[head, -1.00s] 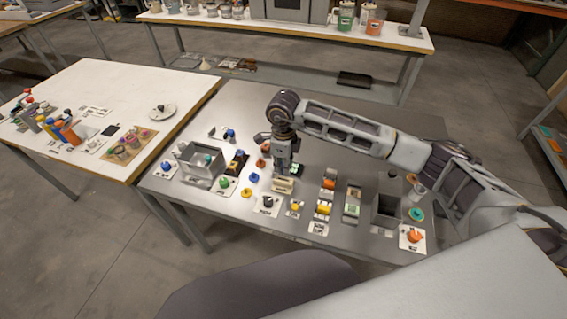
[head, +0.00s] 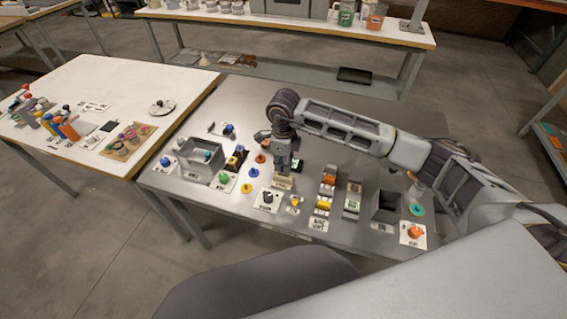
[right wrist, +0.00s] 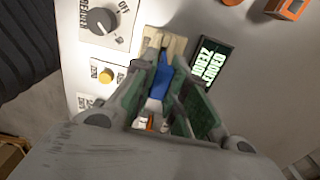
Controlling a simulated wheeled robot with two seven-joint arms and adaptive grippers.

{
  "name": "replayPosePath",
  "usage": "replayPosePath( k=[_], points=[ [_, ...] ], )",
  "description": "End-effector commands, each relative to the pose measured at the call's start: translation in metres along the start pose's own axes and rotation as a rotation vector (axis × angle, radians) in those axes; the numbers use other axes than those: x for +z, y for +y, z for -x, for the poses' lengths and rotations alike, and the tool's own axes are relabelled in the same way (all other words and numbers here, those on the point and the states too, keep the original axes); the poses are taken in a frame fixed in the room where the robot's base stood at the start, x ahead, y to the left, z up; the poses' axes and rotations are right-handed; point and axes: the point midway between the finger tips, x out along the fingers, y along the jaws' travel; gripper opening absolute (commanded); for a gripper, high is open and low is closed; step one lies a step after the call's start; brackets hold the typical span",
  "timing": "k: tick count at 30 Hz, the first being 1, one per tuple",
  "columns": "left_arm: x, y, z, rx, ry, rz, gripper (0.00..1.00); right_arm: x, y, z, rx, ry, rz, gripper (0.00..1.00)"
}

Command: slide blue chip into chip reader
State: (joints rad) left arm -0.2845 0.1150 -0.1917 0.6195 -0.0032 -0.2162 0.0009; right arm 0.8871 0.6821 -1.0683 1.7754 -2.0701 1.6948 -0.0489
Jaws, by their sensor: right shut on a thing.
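My right gripper (head: 282,172) points down at the beige chip reader (head: 283,183) on the metal table. In the right wrist view its green-padded fingers (right wrist: 165,95) are shut on the blue chip (right wrist: 158,82), which shows as a blue strip between them. The far end of the chip meets the beige reader block (right wrist: 168,42); I cannot tell how deep it sits in the slot. The fingers hide part of the chip. A black display with light green text (right wrist: 211,62) is beside the reader. My left gripper is not in view.
A dial panel (right wrist: 100,20) and a yellow button (right wrist: 105,76) lie close beside the reader. A grey open bin (head: 387,207) stands to the right, a grey box (head: 203,160) to the left. Colored pieces (head: 250,180) crowd nearby. The back of the metal table is clear.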

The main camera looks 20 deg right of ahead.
Motion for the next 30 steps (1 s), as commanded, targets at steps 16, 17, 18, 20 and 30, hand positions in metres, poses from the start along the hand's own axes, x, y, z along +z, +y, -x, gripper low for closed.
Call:
replayPosePath(
  k=[16,17,18,20,30],
  points=[
    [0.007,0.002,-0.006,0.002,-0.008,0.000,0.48,0.000,0.000,-0.008,0.000,0.000,0.000,0.01],
    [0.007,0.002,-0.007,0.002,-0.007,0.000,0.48,0.000,0.000,-0.009,0.000,0.000,0.000,0.01],
    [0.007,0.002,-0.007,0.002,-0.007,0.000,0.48,0.000,0.000,-0.009,0.000,0.000,0.000,0.01],
    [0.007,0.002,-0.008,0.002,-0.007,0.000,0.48,0.000,0.000,-0.010,0.000,0.000,0.000,0.01],
    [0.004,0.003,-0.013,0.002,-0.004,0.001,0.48,0.000,0.000,-0.015,0.000,0.000,0.000,0.01]
  ],
)
